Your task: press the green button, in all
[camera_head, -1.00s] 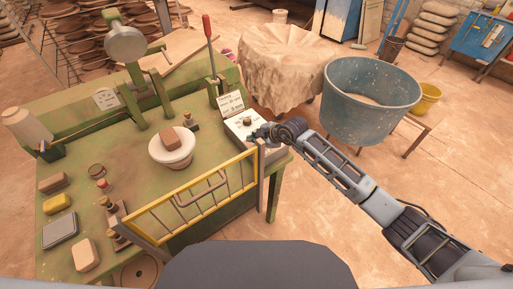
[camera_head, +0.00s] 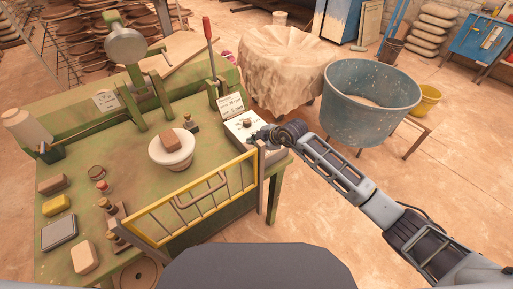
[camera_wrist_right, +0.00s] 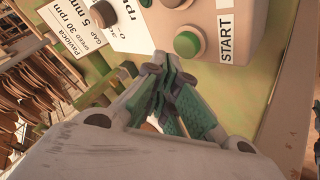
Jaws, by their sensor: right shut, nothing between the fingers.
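The green button (camera_wrist_right: 188,43) is round with a brown-grey collar, on a pale control box (camera_head: 238,127) beside a START label (camera_wrist_right: 226,38). In the head view the box stands at the right end of the green table, and my right gripper (camera_head: 258,136) covers the button's side of it. In the right wrist view my right gripper (camera_wrist_right: 160,70) is shut and empty. Its fingertips show just left of and below the green button; whether they touch the box I cannot tell. My left gripper is not in view.
A brown knob (camera_wrist_right: 174,3) sits near the green button. A yellow guard rail (camera_head: 190,196) runs along the table's front, close to my right gripper. A white bowl (camera_head: 172,157) with a brown block stands left of the box. A blue tub (camera_head: 370,110) stands behind my right arm.

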